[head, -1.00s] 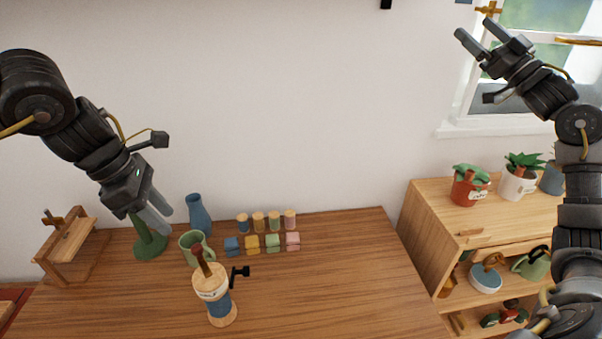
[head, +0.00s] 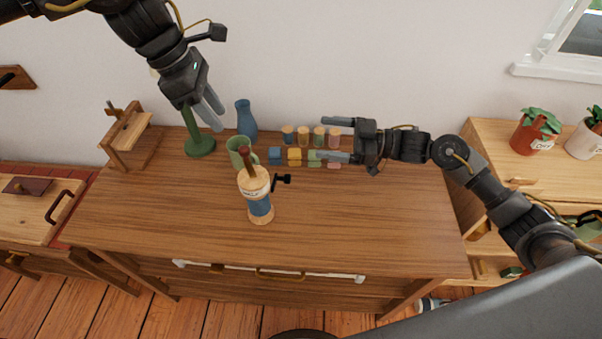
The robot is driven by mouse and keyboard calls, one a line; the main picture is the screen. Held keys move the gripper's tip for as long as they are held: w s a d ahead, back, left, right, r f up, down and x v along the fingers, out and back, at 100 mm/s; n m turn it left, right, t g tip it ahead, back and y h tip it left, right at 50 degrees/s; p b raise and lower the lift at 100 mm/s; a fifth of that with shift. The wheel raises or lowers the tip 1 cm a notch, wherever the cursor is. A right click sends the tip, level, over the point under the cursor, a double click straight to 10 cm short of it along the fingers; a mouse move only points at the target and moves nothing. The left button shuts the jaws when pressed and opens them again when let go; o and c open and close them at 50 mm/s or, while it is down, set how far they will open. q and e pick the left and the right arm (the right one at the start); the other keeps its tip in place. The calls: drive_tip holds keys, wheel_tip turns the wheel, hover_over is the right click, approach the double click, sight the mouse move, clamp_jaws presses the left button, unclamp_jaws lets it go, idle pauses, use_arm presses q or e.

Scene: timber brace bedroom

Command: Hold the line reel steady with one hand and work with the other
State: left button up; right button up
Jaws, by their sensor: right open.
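The line reel (head: 260,206) stands upright on the wooden desk (head: 330,225). It has a pale wooden top and base, a blue wound middle, a brown knob on top and a black crank (head: 282,181) on its right side. My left gripper (head: 216,116) points down above and behind the reel, apart from it, beside the green stand; its finger gap is unclear. My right gripper (head: 323,138) is open and empty, its fingers pointing left, to the right of and behind the reel. It hides part of the coloured blocks.
A green mug (head: 238,150) stands just behind the reel, with a blue vase (head: 246,118) and green stand (head: 199,146) further back. Several spools and blocks (head: 294,154) sit at the back. A wooden rack (head: 128,136) is at the back left. The desk's front and right are clear.

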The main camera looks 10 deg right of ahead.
sight(252, 182)
drive_tip(key=s+a+f+n+g+y, duration=0.1)
drive_tip(key=s+a+f+n+g, duration=0.1)
drive_tip(key=s+a+f+g, duration=0.45)
drive_tip(key=a, duration=0.4)
drive_tip(key=w+a+r+t, duration=0.1)
drive_tip(key=a, duration=0.3)
drive_tip(key=a+t, duration=0.1)
drive_tip(key=a, duration=0.4)
drive_tip(key=shift+w+a+r+t, duration=0.1)
drive_tip(key=shift+w+r+t, duration=0.15)
drive_tip(key=shift+r, duration=0.05)
drive_tip(key=shift+c, duration=0.5)
